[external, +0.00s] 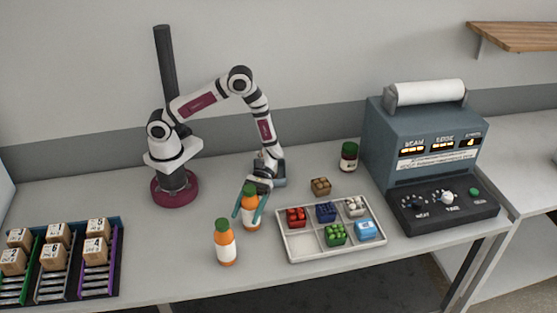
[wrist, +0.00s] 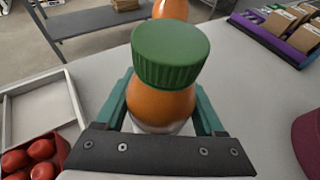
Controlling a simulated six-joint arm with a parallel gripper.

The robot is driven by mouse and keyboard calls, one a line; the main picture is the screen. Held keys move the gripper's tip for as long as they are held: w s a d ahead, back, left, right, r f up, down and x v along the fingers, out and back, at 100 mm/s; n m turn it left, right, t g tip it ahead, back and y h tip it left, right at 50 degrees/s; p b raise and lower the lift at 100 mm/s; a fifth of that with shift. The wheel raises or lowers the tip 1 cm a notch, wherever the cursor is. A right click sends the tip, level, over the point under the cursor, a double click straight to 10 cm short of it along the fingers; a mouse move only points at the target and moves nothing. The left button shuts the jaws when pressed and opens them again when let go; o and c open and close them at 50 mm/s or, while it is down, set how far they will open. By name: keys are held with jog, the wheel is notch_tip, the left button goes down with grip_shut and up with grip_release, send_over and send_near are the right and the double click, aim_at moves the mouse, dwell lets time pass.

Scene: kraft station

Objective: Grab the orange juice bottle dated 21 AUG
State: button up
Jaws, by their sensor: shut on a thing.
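Two orange juice bottles with white labels stand on the table. My gripper (external: 250,208) is shut on the rear juice bottle (external: 251,219), with a teal finger on each side of it. In the wrist view this held bottle (wrist: 165,102) shows its green cap and orange shoulder between the fingers. The other juice bottle (external: 225,243) stands upright and free, nearer the front edge; its orange top (wrist: 171,8) shows at the top of the wrist view. No date can be read on either bottle. I cannot tell whether the held bottle touches the table.
A compartment tray (external: 289,250) with small coloured boxes of produce lies to the right. A brown box (external: 320,187) and a dark jar (external: 349,157) stand behind it. A grey machine (external: 425,150) is at right; a rack with numbered boxes (external: 97,250) is at left.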

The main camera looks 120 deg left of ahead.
grip_shut()
